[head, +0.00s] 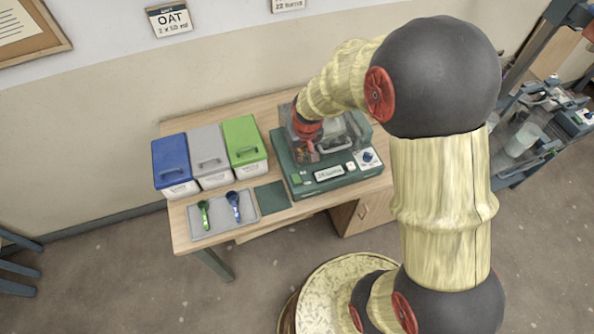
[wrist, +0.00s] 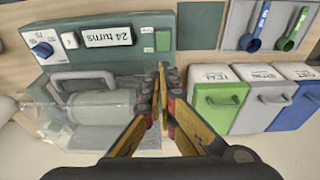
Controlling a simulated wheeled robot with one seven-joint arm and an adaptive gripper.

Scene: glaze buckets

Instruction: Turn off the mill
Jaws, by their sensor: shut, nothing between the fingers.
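The mill (head: 340,182) is a dark green machine on the table, with a clear drum (wrist: 98,103) and a grey handle (wrist: 82,79). In the wrist view its front panel (wrist: 150,63) carries a blue knob (wrist: 42,50), a small white piece (wrist: 69,41), a display (wrist: 107,37) reading "24 turns" and a green button (wrist: 163,41). The knob (head: 367,156) and button (head: 296,178) also show in the head view. My gripper (wrist: 159,88) is shut and empty over the button side of the mill, behind the panel. In the head view my gripper (head: 307,156) partly hides the drum.
Blue (head: 172,160), grey (head: 208,153) and green (head: 243,139) lidded bins stand left of the mill. A grey tray (head: 222,221) holds a green scoop (head: 204,213) and a blue scoop (head: 234,204). A dark green mat (head: 272,196) lies between tray and mill.

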